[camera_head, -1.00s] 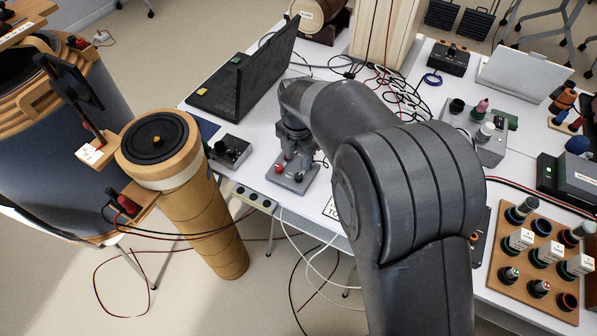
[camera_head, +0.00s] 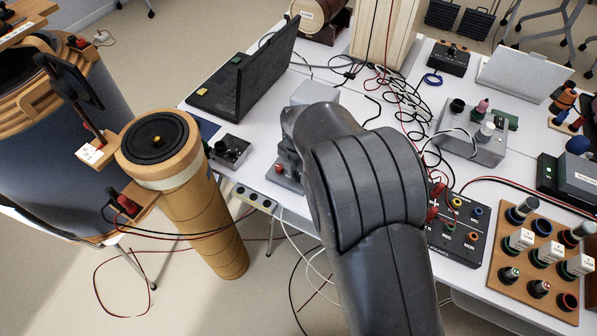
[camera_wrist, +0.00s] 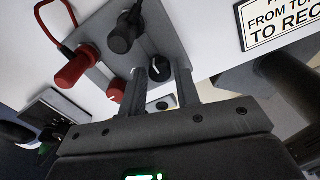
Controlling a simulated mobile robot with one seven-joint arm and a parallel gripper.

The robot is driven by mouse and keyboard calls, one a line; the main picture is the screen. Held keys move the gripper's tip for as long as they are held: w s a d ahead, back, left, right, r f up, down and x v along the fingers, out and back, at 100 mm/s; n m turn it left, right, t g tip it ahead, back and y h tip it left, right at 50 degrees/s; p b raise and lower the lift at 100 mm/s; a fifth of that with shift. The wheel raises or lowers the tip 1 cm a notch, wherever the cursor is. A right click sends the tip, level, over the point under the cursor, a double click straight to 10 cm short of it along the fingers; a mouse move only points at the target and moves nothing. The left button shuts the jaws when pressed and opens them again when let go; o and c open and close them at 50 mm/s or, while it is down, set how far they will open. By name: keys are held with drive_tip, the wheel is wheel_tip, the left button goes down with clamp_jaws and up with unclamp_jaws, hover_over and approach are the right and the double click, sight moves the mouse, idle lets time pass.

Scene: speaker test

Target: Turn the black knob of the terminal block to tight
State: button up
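The terminal block is a grey plate (camera_wrist: 174,36) on the white table. It carries a red plug (camera_wrist: 76,68), a black plug (camera_wrist: 125,33), a red knob (camera_wrist: 116,91) and a black knob (camera_wrist: 159,67) with a white mark. In the wrist view my gripper (camera_wrist: 160,75) has its two fingers apart, one on each side of the black knob. I cannot tell whether they press on it. The red knob is just outside the left finger.
A black panel with colored sockets (camera_head: 458,229) lies to the right. Loose cables lie behind my arm.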

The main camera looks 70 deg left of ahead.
clamp_jaws()
